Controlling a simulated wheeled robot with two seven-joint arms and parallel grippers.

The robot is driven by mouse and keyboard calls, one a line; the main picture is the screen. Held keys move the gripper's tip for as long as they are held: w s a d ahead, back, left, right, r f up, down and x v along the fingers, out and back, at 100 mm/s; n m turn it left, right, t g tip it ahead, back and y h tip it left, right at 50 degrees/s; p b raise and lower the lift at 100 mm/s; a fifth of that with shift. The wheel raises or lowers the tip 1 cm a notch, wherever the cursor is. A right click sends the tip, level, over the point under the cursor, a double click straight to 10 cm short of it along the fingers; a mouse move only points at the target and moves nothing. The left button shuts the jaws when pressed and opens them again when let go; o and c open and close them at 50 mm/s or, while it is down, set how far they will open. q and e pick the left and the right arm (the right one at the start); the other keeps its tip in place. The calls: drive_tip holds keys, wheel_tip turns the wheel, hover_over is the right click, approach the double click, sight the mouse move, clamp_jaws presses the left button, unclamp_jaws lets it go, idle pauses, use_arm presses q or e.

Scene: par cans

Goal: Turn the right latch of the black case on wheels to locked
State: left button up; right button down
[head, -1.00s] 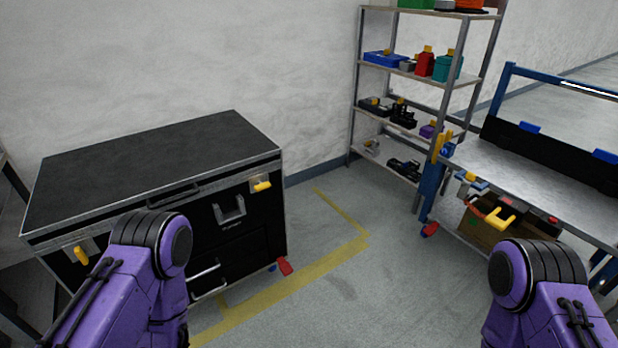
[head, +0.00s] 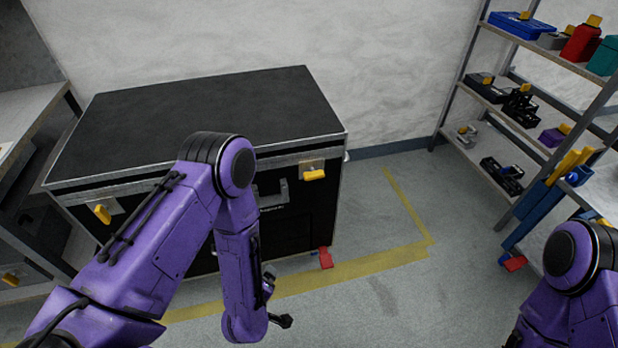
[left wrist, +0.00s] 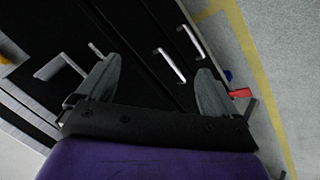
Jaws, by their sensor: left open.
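The black case (head: 200,112) with metal edges stands against the wall at left centre in the head view. Its right latch (head: 314,175) is a yellow handle lying nearly sideways on a metal plate near the right front corner. Its left latch (head: 102,213) has a more upright yellow handle. My left gripper (head: 277,303) hangs in front of the case, below the right latch and apart from it. In the left wrist view its jaws (left wrist: 158,72) are open and empty, facing the case front with its metal handles. My right gripper is out of view; only its arm shows.
A red caster lever (head: 325,258) sticks out at the case's lower right corner. Shelving with boxes (head: 520,27) and a workbench (head: 600,190) stand at right, a metal table (head: 25,115) at left. The floor right of the case is clear.

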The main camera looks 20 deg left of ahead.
use_arm(q)
drive_tip(key=w+d+n+t+b, duration=0.2)
drive_tip(key=w+d+n+t, duration=0.25)
drive_tip(key=w+n, duration=0.4)
drive_tip(key=n+t+y+b, duration=0.2)
drive_tip(key=n+y+b, duration=0.35)
drive_tip(key=n, duration=1.45)
approach(315, 177)
drive_tip(key=shift+y, duration=0.65)
drive_tip(key=x, duration=0.5)
drive_tip(key=p+x, duration=0.1)
drive_tip(key=x, duration=0.2)
drive_tip(key=shift+w+d+f, duration=0.25)
drive_tip(key=shift+f, duration=0.1)
drive_tip(key=shift+w+a, duration=0.2)
drive_tip(key=shift+w, duration=0.1)
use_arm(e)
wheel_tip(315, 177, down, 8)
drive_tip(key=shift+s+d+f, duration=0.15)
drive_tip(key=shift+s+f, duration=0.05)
use_arm(q)
drive_tip(key=c, duration=1.1)
drive_tip(key=shift+o, duration=0.2)
